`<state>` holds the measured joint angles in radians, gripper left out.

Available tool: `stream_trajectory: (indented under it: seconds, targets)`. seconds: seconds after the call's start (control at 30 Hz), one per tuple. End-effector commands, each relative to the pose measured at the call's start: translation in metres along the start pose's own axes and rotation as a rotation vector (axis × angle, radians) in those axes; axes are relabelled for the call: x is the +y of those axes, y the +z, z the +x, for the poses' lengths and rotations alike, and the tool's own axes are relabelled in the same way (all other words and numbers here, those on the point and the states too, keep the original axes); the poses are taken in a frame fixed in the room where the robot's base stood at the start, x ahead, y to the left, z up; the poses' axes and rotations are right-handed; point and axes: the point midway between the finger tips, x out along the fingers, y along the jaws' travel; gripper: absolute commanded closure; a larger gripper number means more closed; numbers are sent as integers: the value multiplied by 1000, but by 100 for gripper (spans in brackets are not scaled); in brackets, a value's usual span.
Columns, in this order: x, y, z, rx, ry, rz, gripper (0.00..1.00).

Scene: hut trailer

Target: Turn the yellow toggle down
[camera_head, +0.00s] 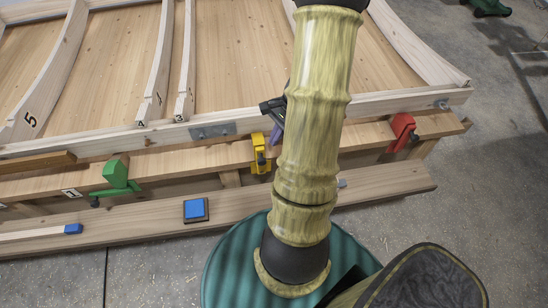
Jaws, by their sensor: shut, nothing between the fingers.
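The yellow toggle (260,150) is mounted on the front wooden rail, just left of my bamboo-patterned arm. Its lower part stands out over the rail's front face; the exact tilt of its lever is hard to tell. My gripper (276,130) shows only in part, as dark and purplish pieces at the left edge of my arm, just above and right of the toggle. The rest is hidden behind my arm. The gripper is shut and empty. Whether it touches the toggle cannot be told.
A green toggle (116,178) is to the left and a red one (402,127) to the right on the same rail. A blue button (195,209) and a blue-ended piece (73,229) are on the lower plank. Wooden ribs (160,60) rise behind.

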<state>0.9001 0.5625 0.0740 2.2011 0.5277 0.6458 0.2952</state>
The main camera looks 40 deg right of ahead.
Motion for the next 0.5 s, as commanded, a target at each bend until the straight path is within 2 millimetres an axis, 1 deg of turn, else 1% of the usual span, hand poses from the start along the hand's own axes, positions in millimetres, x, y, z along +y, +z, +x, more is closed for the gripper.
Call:
stream_trajectory:
  seconds: [0.03,0.1,0.2,0.23,0.33,0.4,0.5]
  targets:
    - [8,-20,4,-30,-31,104,100]
    - [17,-43,7,-74,-76,241,100]
    - [29,-71,10,-132,-141,410,100]
    - [32,-78,10,-147,-157,453,100]
    - [41,-95,11,-182,-200,551,100]
    - [44,-100,12,-196,-214,585,100]
    - [44,-102,11,-201,-220,598,100]
